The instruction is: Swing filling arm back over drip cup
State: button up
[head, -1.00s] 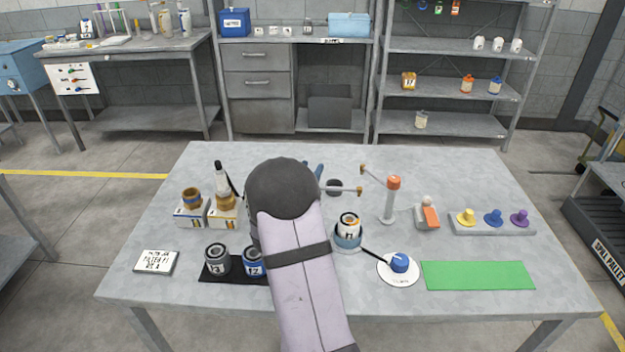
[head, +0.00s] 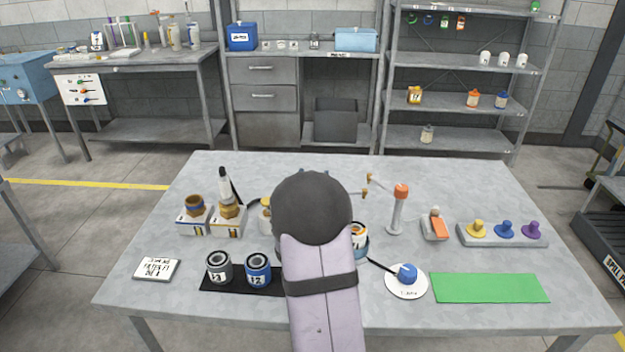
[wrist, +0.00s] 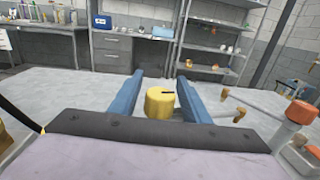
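The filling-arm post (head: 397,210) has an orange cap and stands right of centre on the table; it also shows at the right of the wrist view (wrist: 300,112). Two thin arms with brass ends (head: 366,193) reach left from it. In the wrist view the brass ends (wrist: 239,117) lie right of my right finger. My gripper (wrist: 160,74) is open, its two blue fingers apart. A yellow cylinder (wrist: 160,104) shows between them, with gaps on both sides. I cannot make out the drip cup for certain.
Cans 13 (head: 219,267) and 12 (head: 258,268) stand on a black mat. A white disc (head: 407,284) with a blue piece and a green mat (head: 490,288) lie at front right.

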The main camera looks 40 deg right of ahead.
dwell(0.3)
jog(key=b+v, duration=0.1)
jog(key=v, duration=0.6)
jog(key=shift+b, duration=0.3)
jog(key=shift+a, duration=0.1)
